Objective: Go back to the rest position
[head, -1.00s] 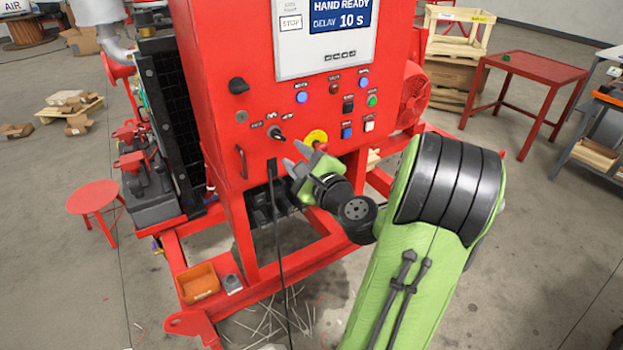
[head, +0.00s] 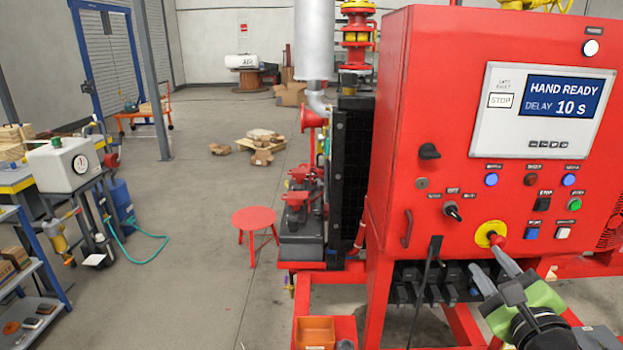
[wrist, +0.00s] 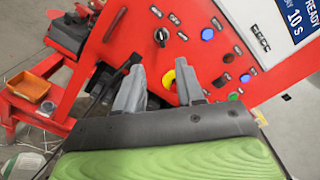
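My gripper (head: 489,272) is at the lower right of the head view, in front of the red control panel (head: 400,190). Its two grey fingers stand apart with nothing between them. They also show in the wrist view (wrist: 160,92), pointing at the panel. The yellow-ringed red emergency stop (head: 490,234) lies just beyond the fingertips; I cannot tell the exact gap. A black selector knob (head: 452,211) is left of it. The panel screen (head: 563,97) reads HAND READY, DELAY 10 s.
An orange bin (head: 315,332) sits on the red frame below. A red stool (head: 254,219) stands left of the skid.

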